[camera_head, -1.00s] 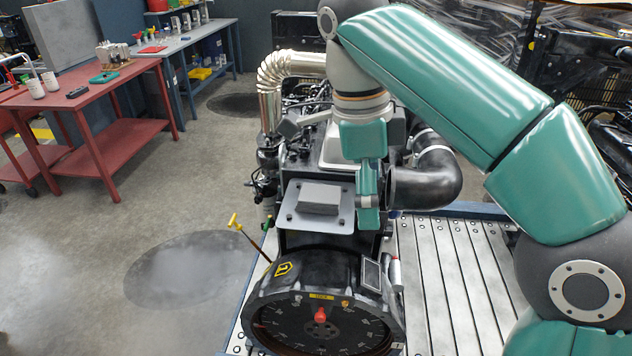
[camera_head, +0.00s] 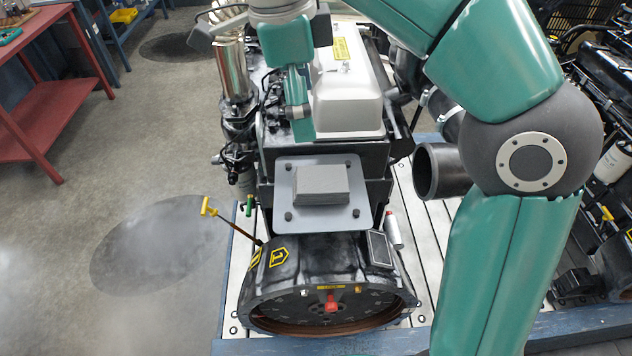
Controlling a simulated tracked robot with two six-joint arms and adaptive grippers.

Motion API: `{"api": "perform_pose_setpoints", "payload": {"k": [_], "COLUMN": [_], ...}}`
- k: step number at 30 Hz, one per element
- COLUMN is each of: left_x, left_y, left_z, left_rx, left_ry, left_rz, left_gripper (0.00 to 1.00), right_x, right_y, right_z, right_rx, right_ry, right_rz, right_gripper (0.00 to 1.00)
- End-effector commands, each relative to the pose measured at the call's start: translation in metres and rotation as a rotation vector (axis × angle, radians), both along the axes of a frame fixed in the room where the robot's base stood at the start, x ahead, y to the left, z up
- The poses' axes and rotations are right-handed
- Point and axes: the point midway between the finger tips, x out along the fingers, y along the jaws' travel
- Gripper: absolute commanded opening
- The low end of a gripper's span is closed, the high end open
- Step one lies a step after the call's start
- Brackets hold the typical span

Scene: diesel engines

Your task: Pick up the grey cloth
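The grey cloth (camera_head: 322,184) is a neatly folded, block-like stack. It lies on a flat grey metal plate (camera_head: 355,208) with dark bolts, on the end of the engine above its round black housing. My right gripper (camera_head: 302,128) hangs from the arm that comes in from the right. Its green finger points down behind and slightly left of the cloth, apart from it, beside the engine's pale cover. The fingers overlap in this view, so their opening cannot be seen. My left gripper is not in view.
The engine stands on a slatted metal platform (camera_head: 421,235). A yellow-handled dipstick (camera_head: 208,207) sticks out on the left, and a black pipe (camera_head: 438,170) opens on the right. A red table (camera_head: 40,118) stands at upper left. The floor between is clear.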

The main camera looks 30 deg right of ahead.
Motion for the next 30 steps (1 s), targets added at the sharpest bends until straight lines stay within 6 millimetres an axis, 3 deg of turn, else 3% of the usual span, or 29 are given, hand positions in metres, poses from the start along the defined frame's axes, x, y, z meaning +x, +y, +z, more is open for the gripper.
{"api": "perform_pose_setpoints", "payload": {"k": [1,7,15,23,30], "left_x": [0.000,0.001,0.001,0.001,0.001], "left_y": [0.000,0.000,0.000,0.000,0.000], "left_z": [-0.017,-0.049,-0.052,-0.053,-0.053], "left_rx": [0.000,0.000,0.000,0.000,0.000], "left_ry": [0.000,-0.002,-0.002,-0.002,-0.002], "left_rz": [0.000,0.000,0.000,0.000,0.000], "left_gripper": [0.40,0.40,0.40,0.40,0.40], "right_x": [0.001,0.001,-0.004,-0.005,-0.007], "right_y": [-0.004,-0.011,-0.019,-0.021,-0.025], "right_z": [-0.018,-0.053,-0.091,-0.104,-0.136], "right_rx": [-0.001,-0.002,-0.002,-0.002,-0.002], "right_ry": [0.005,0.010,0.011,0.010,0.012], "right_rz": [-0.009,-0.018,-0.021,-0.022,-0.022], "right_gripper": [0.98,0.98,0.98,0.98,0.98]}}
